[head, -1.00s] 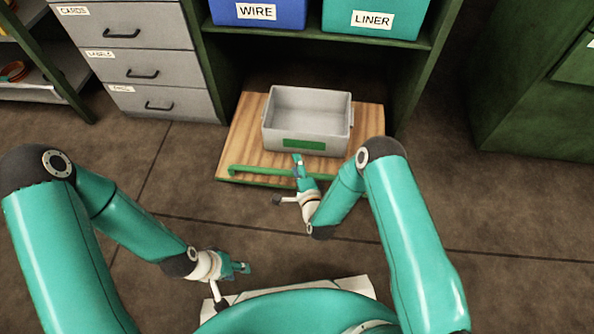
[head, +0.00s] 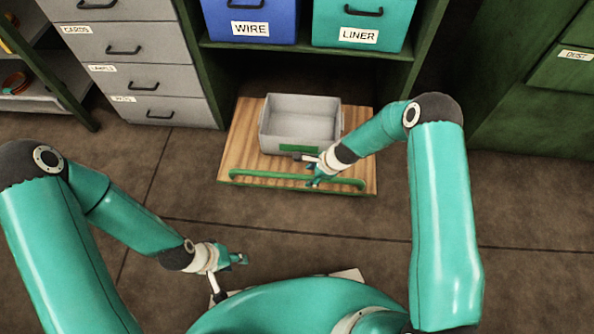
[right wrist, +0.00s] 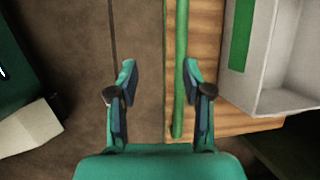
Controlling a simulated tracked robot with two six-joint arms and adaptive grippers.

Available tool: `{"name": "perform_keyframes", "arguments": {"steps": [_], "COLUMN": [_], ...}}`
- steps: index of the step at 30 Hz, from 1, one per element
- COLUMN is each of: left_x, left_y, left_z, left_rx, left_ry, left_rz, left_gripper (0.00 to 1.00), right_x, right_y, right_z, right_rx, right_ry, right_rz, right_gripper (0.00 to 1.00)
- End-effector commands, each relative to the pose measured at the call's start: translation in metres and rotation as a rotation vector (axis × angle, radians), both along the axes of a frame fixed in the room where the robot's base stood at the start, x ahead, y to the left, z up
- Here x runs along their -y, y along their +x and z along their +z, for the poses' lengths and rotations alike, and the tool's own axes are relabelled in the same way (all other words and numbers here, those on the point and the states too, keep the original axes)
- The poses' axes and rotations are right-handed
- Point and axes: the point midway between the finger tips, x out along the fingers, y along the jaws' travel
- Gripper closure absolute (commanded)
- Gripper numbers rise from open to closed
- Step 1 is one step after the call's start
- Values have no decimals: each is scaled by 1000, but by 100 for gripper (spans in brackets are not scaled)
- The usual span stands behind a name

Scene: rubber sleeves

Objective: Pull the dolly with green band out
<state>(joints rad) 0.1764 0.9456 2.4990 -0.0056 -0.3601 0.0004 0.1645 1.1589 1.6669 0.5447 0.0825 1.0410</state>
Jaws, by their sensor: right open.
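The dolly is a flat wooden board (head: 240,130) with a green bar (head: 262,176) along its front edge. It stands on the floor, its back part under the shelf unit. A grey bin (head: 302,122) with a green label sits on it. My right gripper (head: 313,175) is at the bar, right of its middle. In the right wrist view the open fingers (right wrist: 159,75) have the bar (right wrist: 180,60) between them, closer to the right-hand finger; contact is unclear. My left gripper (head: 240,259) hangs low at the front left, away from the dolly; its opening is too small to judge.
The blue WIRE bin (head: 250,12) and teal LINER bin (head: 360,18) stand on the shelf above the dolly. Grey drawers (head: 150,80) are at left, a green cabinet (head: 520,110) at right. The floor (head: 200,190) before the dolly is clear.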

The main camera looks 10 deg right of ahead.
Motion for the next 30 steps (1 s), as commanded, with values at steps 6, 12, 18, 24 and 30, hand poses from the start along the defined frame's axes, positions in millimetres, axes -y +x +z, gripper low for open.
{"name": "perform_keyframes", "arguments": {"steps": [6, 12, 18, 24, 30], "left_x": [0, 0, 0, 0, 0], "left_y": [0, 0, 0, 0, 0], "left_z": [19, 13, 8, -2, -13], "left_rx": [-1, -1, -1, -1, -1], "left_ry": [0, 0, 0, 0, 0], "left_rz": [0, 0, 0, 0, 0], "left_gripper": [60, 60, 60, 60, 60], "right_x": [18, 12, -1, -15, -27], "right_y": [11, 16, 26, 38, 49], "right_z": [28, 7, -28, -70, -104], "right_rx": [24, 24, 24, 25, 25], "right_ry": [-8, -8, -10, -9, -10], "right_rz": [-31, -29, -27, -27, -28], "right_gripper": [50, 50, 50, 50, 50]}}
